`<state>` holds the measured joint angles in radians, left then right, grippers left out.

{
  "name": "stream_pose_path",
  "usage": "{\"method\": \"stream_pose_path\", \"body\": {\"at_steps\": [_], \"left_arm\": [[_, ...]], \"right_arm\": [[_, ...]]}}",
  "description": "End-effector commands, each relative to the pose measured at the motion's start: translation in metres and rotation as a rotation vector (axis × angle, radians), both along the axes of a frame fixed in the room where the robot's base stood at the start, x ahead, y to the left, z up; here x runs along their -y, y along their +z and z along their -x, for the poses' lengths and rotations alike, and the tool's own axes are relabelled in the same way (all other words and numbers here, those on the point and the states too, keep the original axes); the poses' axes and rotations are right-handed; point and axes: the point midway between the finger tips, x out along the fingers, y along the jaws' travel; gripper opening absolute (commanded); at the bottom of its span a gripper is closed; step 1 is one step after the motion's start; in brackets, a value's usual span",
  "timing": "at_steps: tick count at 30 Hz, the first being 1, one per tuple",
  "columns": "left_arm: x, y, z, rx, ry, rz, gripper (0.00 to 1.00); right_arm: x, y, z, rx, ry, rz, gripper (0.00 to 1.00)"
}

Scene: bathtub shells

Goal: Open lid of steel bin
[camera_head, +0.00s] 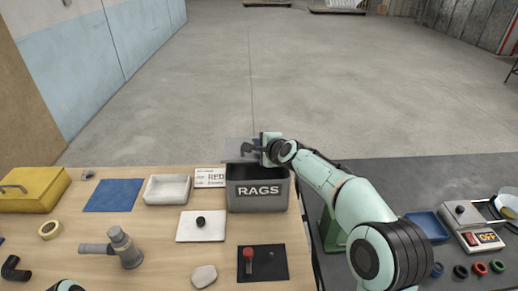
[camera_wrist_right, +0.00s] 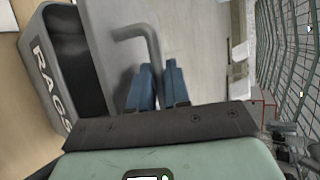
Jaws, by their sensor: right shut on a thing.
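The steel bin (camera_head: 257,204) stands at the right back of the wooden bench, with RAGS on its front. Its grey lid (camera_head: 235,150) is tilted up at the back edge. In the right wrist view the bin (camera_wrist_right: 35,22) shows a dark gap between its wall and the raised lid (camera_wrist_right: 108,40). My right gripper (camera_head: 255,149) is above the bin. In the wrist view its blue fingers (camera_wrist_right: 159,80) are shut on the bent lid handle (camera_wrist_right: 130,32). My left gripper is out of view.
A white tray (camera_head: 167,189) and a RED card (camera_head: 210,178) are left of the bin. A white board (camera_head: 201,232) with a black knob and a dark pad (camera_head: 262,270) with a red knob lie in front. A grey bench (camera_head: 455,180) with a switch box (camera_head: 470,222) is right.

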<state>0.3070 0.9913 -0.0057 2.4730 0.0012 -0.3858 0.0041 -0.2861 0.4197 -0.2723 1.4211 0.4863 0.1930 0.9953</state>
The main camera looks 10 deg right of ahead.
Motion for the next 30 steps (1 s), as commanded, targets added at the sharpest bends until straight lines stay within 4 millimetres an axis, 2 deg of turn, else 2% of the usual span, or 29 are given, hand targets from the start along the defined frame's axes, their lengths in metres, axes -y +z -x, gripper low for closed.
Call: {"method": "stream_pose_path", "body": {"at_steps": [1,5,18,30], "left_arm": [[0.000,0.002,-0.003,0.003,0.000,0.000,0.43],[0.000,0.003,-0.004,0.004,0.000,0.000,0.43],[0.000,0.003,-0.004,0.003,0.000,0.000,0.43],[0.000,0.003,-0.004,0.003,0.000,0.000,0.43]], "right_arm": [[-0.003,0.008,-0.004,-0.013,0.004,-0.002,0.00],[-0.001,0.015,-0.009,-0.070,0.003,-0.011,0.00],[0.006,0.039,-0.028,-0.067,-0.001,-0.014,0.00],[0.008,0.050,-0.038,-0.069,-0.001,-0.013,0.00]]}}
